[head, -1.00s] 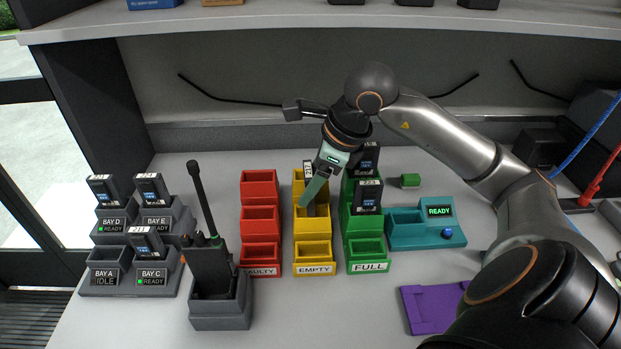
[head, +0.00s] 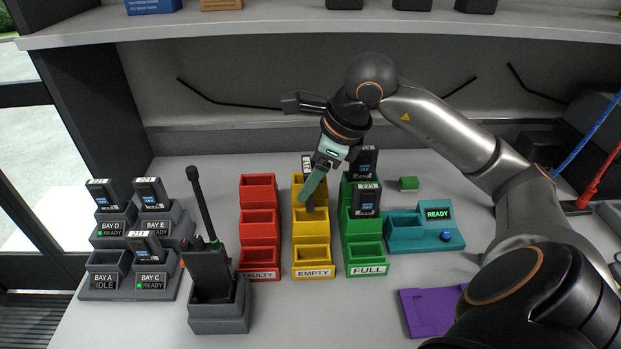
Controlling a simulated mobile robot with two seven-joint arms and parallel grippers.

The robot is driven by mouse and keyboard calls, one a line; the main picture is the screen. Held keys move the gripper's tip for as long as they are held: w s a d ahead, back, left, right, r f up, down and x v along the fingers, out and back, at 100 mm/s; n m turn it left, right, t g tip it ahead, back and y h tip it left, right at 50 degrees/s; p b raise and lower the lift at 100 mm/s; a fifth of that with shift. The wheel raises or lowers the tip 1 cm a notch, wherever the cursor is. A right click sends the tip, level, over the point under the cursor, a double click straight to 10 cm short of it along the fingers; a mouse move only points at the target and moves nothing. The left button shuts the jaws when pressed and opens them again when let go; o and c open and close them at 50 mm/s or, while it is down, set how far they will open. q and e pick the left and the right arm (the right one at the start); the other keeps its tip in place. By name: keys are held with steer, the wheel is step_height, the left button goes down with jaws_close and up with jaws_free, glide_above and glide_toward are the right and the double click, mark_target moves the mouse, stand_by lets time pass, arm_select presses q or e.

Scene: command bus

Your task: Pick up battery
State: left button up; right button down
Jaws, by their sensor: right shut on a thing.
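My right gripper (head: 312,188) reaches down from above over the yellow EMPTY rack (head: 313,254). It is shut on a dark battery, which is mostly hidden behind the fingers at the rack's rear slots. A white label (head: 306,166) shows just behind the fingers. Other dark batteries stand in the green FULL rack, one in its middle (head: 366,199) and one at its back (head: 363,160). More batteries stand upright in the charger bays at left: bay D (head: 103,194), bay E (head: 149,191) and bay C (head: 145,246). Bay A (head: 104,268) is empty. My left gripper is not in view.
A radio with a tall antenna (head: 209,262) stands in a grey holder at front left. The red FAULTY rack (head: 259,223) is left of the yellow one. A teal tester (head: 428,238) showing READY and a purple tray (head: 430,310) are at right. A shelf (head: 250,26) overhangs behind.

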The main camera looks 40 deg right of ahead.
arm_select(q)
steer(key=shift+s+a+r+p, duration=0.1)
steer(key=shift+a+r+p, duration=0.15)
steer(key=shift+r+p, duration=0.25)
arm_select(e)
steer(key=s+a+r, duration=0.6)
steer(key=s+r, duration=0.5)
steer(key=s, duration=0.1)
steer(key=shift+s, duration=0.35)
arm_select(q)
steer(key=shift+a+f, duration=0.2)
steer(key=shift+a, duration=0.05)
arm_select(e)
steer(key=shift+r, duration=0.1)
